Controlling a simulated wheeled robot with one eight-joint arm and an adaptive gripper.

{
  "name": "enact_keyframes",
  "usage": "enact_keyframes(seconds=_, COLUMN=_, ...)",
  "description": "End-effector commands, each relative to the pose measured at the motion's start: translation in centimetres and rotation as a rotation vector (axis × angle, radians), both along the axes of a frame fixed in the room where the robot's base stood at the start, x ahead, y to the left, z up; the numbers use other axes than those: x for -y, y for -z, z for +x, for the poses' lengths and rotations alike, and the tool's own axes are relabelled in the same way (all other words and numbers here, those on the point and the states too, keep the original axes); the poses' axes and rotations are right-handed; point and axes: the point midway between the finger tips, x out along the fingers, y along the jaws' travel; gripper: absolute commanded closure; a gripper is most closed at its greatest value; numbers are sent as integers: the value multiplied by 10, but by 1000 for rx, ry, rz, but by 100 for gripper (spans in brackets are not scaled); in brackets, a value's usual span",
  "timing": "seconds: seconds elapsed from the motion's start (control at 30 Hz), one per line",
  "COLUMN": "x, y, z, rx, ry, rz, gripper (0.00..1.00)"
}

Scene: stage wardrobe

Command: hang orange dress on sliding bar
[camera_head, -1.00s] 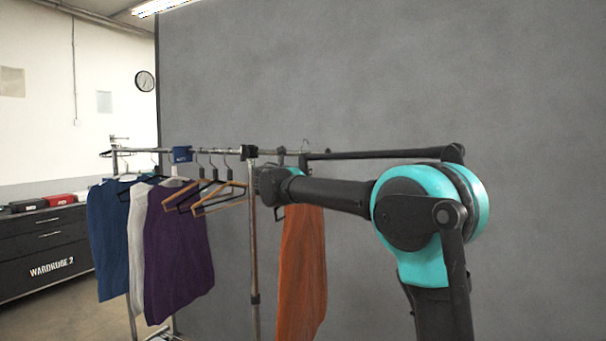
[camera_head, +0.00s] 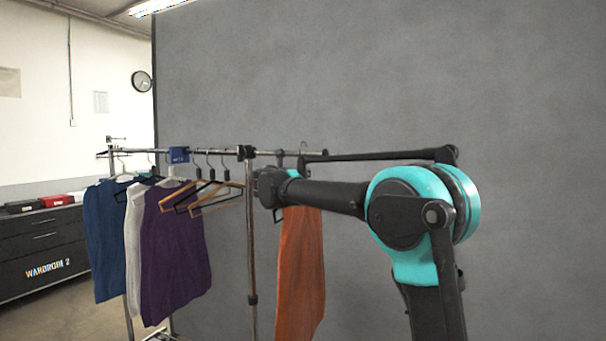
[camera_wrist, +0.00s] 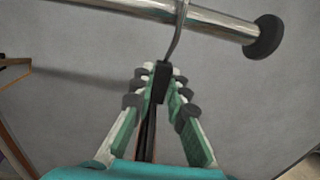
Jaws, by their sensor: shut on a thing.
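The orange dress (camera_head: 301,265) hangs down below my forearm, to the right of the rack's post in the head view. My gripper (camera_wrist: 163,75) is shut on the black neck of the dress's hanger (camera_wrist: 180,42) in the wrist view. The hanger's metal hook reaches up to the sliding bar (camera_wrist: 215,24), near its black end cap. The hook crosses the bar in this view; I cannot tell whether it rests on it. In the head view the bar (camera_head: 268,153) sticks out past the post, and my arm hides most of the gripper and hanger.
The rack post (camera_head: 251,230) stands just left of the dress. Blue, white and purple garments (camera_head: 175,260) and several empty hangers (camera_head: 203,190) hang further left. A grey backdrop (camera_head: 400,80) stands behind, and a dark drawer cabinet (camera_head: 42,245) is at far left.

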Motion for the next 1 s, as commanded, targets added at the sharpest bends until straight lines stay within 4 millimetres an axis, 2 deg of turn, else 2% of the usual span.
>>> enact_keyframes(seconds=1.0, x=0, y=27, z=0, rx=1, ry=0, rz=0, gripper=100)
